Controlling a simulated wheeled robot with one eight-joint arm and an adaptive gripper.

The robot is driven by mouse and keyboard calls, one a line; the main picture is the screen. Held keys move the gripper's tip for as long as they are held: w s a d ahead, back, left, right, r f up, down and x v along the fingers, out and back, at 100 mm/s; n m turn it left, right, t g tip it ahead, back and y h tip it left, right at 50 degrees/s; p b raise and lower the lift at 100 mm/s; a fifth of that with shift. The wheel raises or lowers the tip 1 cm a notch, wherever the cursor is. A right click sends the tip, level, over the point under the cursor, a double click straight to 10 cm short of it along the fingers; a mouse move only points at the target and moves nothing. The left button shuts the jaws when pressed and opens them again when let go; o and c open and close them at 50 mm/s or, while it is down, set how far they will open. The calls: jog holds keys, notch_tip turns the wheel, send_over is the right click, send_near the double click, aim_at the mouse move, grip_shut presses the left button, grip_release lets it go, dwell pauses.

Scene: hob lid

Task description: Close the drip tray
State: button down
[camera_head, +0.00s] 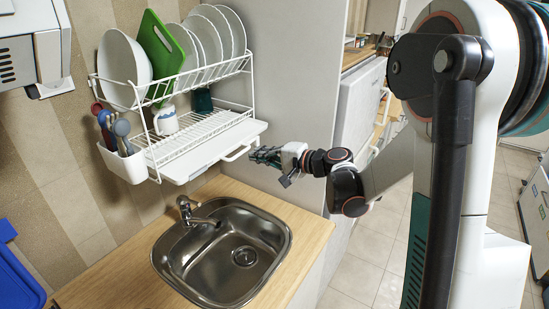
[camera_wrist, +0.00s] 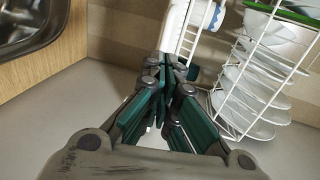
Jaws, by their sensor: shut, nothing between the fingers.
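The white drip tray (camera_head: 205,156) sticks out from under the lower shelf of the wall dish rack (camera_head: 200,126), with its loop handle (camera_head: 237,154) at the front right. In the wrist view, a white part that looks like the tray (camera_wrist: 174,28) lies beyond the fingertips. My gripper (camera_head: 257,155) is just right of the handle, its dark green fingers pointing left toward it. The fingers are shut and empty; their tips come together in the wrist view (camera_wrist: 171,66). I cannot tell whether they touch the handle.
The rack holds several white plates and bowls, a green board (camera_head: 161,50), a mug (camera_head: 166,121) and a utensil cup (camera_head: 123,162). A steel sink (camera_head: 190,265) with a tap (camera_head: 190,212) lies below in the wooden counter (camera_head: 305,222). A grey panel (camera_head: 292,75) stands behind my gripper.

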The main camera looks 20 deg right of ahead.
aim_at(234, 146)
jog(key=shift+x, duration=1.5)
jog(key=x, duration=0.2)
jog(key=r+b+x, duration=0.1)
jog(key=x, duration=0.4)
jog(key=shift+w+a+r, duration=0.15)
jog(key=shift+w+a, duration=0.15)
jog(key=shift+w, duration=0.05)
jog(key=shift+r, duration=0.1)
jog(key=shift+s, duration=0.1)
